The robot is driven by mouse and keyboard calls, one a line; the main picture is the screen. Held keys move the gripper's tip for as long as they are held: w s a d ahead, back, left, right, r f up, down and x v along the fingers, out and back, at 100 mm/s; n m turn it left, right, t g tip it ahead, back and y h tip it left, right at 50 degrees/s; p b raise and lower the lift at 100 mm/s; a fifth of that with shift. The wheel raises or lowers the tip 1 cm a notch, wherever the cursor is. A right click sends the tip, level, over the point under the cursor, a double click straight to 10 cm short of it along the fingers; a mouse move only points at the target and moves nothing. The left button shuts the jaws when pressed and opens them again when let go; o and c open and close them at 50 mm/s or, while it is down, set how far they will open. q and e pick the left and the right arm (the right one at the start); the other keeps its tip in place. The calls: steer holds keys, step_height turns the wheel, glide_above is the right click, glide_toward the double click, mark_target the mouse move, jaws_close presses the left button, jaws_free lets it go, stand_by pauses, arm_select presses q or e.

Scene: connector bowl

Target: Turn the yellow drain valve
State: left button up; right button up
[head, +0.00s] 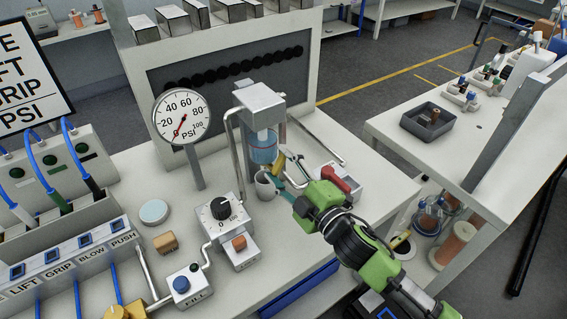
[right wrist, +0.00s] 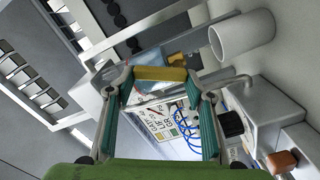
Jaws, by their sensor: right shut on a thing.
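The yellow drain valve (head: 277,166) sits below the clear cylinder with blue liquid (head: 264,147) on the metal stand. In the right wrist view the valve's yellow handle (right wrist: 160,74) spans between my teal fingertips. My right gripper (head: 280,175) reaches in from the lower right and is shut on this handle; the fingers partly hide it in the head view. The right wrist view shows both fingers of the gripper (right wrist: 160,84) at the handle's ends.
A white cup (head: 265,187) stands under the cylinder, close to my fingers; it also shows in the right wrist view (right wrist: 242,38). A red-handled box (head: 340,180) is to the right. A dial box (head: 222,216) and a pressure gauge (head: 182,116) stand to the left.

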steer(key=shift+s+a+n, duration=0.15)
steer(key=shift+a+n, duration=0.1)
steer(key=shift+n, duration=0.85)
steer(key=o, duration=1.1)
steer(key=shift+s, duration=0.1)
steer(key=v, duration=1.2)
